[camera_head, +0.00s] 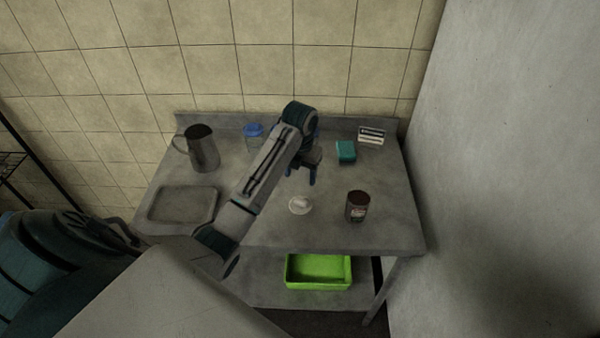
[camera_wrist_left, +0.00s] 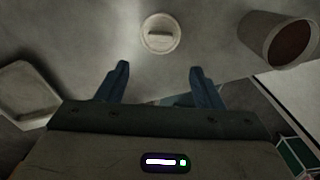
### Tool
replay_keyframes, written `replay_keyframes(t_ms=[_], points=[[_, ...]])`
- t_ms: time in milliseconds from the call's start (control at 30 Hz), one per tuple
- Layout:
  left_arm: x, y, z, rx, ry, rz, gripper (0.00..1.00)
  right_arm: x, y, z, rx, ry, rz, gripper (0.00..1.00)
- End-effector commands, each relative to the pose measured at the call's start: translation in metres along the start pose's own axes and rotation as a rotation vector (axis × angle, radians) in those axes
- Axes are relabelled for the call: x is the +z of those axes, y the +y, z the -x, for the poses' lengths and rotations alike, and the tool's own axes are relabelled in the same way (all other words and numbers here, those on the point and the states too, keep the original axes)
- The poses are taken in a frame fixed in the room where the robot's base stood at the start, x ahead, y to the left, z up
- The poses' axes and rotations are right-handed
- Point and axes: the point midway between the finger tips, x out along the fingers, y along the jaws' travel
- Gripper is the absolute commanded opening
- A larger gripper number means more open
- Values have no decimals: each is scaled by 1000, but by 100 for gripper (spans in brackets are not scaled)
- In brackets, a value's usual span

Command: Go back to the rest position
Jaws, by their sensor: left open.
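My left arm reaches in from the lower left over the metal table (camera_head: 270,229). My left gripper (camera_head: 305,178) points down above the middle of the table. In the left wrist view its two blue fingers (camera_wrist_left: 157,85) are spread apart with nothing between them. A small white round lid-like piece (camera_head: 300,205) lies on the table in front of the gripper, apart from the fingers. It also shows in the left wrist view (camera_wrist_left: 160,34). My right gripper is not in view.
A metal pitcher (camera_head: 203,150), a grey tray (camera_head: 158,213), a blue-lidded jar (camera_head: 253,136), a teal box (camera_head: 346,151), a black-and-white item (camera_head: 371,136) and a brown-topped can (camera_head: 357,207) stand around the arm. A green bin (camera_head: 319,285) sits on the lower shelf. A wall borders the right.

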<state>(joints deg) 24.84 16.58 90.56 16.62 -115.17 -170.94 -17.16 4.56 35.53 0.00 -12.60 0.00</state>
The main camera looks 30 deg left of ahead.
Motion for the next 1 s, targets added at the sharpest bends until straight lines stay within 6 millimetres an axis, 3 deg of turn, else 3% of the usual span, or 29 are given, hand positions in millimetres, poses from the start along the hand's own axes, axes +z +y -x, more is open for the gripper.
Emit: replay_keyframes(t_ms=[300,467,700,1000], points=[[-1,0,-1,0,0,7,60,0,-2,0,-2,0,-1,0],[-17,-5,-15,6,-14,139,60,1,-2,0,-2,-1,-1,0],[-77,-18,-51,3,-76,649,60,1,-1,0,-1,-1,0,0],[-162,-31,-74,-76,-149,1351,60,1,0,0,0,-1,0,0]])
